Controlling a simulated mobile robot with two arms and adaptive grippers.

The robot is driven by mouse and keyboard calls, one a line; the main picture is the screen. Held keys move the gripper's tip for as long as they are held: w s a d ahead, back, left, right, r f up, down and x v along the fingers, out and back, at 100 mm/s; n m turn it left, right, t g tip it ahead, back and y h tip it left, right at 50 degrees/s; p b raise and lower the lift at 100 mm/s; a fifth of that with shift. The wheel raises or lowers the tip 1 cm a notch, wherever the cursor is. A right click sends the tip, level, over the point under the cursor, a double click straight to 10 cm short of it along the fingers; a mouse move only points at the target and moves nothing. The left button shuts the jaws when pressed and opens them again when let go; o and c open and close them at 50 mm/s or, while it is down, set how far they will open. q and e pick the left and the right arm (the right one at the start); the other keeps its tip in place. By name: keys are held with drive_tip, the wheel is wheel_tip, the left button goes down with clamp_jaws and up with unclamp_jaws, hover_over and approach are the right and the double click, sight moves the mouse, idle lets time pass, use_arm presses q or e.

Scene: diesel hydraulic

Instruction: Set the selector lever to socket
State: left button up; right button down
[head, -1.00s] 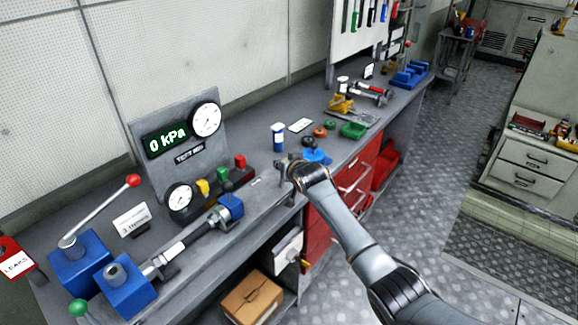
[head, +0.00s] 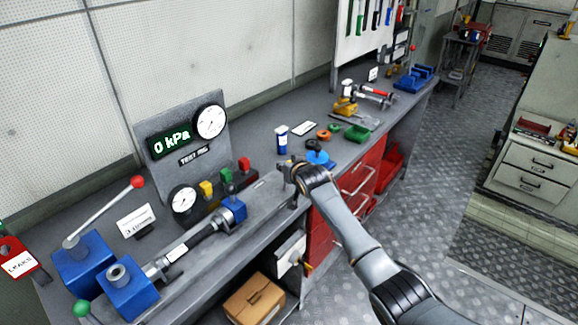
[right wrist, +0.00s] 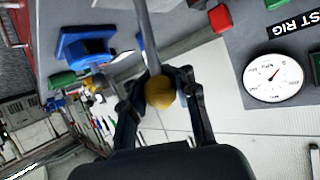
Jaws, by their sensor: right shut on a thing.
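A grey lever rod with a yellow ball knob (right wrist: 160,92), which looks like the selector lever, comes down from the top of the right wrist view. My right gripper (right wrist: 162,88) is shut on the knob, with a finger on each side. In the head view my right gripper (head: 288,166) is low over the bench's front edge, right of the test rig panel (head: 185,140). There the gripper and wrist hide the lever and its knob. I cannot read any position marks for the lever. My left gripper is not in view.
The bench holds a blue pump block (head: 128,286), a red-knobbed lever (head: 138,182), yellow, green and red levers (head: 228,176), and a blue-and-white can (head: 282,139) behind my gripper. The metal floor (head: 420,200) is clear.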

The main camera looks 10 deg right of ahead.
drive_tip(key=shift+w+a+r, duration=0.1)
drive_tip(key=shift+a+r, duration=0.35)
drive_tip(key=shift+r, duration=0.05)
drive_tip(key=c, duration=1)
unclamp_jaws()
drive_tip(key=shift+a, duration=0.25)
drive_tip(key=shift+s, duration=0.25)
drive_tip(key=shift+d+f, duration=0.2)
drive_tip(key=shift+d, duration=0.2)
drive_tip(key=v, duration=1.2)
drive_tip(key=shift+a, duration=0.1)
